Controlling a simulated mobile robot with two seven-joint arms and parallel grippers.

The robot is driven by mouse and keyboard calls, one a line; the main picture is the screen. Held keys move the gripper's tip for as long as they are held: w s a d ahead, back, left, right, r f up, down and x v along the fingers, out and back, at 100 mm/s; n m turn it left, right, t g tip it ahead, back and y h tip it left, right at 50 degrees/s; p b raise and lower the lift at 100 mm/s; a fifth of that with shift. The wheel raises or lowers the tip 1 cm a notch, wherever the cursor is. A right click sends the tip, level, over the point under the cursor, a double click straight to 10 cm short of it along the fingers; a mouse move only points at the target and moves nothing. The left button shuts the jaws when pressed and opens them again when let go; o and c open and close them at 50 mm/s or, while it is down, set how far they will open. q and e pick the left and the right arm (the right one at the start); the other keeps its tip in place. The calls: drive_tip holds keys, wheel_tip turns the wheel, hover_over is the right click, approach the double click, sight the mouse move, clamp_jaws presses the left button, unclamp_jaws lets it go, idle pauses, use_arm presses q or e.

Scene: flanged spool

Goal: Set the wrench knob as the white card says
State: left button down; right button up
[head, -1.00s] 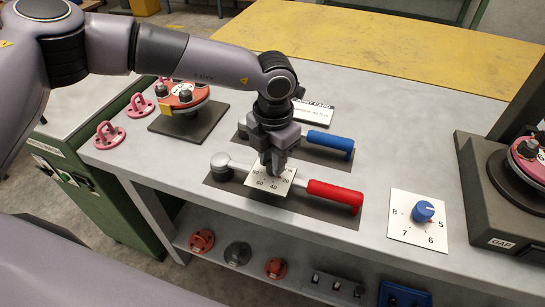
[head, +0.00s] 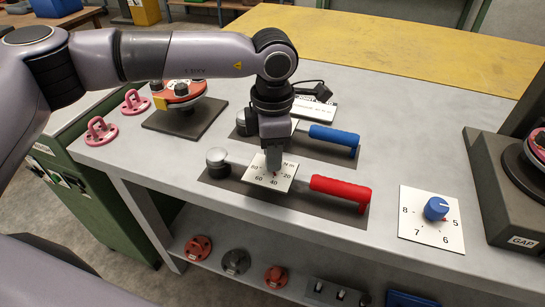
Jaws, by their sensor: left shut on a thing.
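The red-handled wrench (head: 340,191) lies on a dark mat. On its shaft is a white dial plate (head: 257,179) with numbers such as 20, 40, 60 and 80 and a small red mark near the middle. My left gripper (head: 274,170) points down at the plate's middle and is shut on the wrench knob, which its fingers hide. The white card (head: 318,110) stands behind, partly covered by my wrist; its text is too small to read. My right gripper is not in view.
A blue-handled wrench (head: 334,138) lies just behind. A blue knob on a numbered plate (head: 420,232) is at right, beside the grey GAP stand (head: 485,185). A red flanged part on a dark plate (head: 183,122) and pink parts (head: 100,131) are at left. Bare bench lies between.

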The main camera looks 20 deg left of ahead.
use_arm(q)
drive_tip(key=shift+m+b, duration=0.5)
drive_tip(key=shift+m, duration=0.4)
drive_tip(key=c, duration=0.9)
unclamp_jaws()
drive_tip(key=shift+o, duration=0.2)
drive_tip(key=shift+r+b, duration=0.35)
drive_tip(key=shift+r, duration=3.3)
drive_tip(key=shift+s+f, duration=0.1)
drive_tip(key=shift+s, duration=0.05)
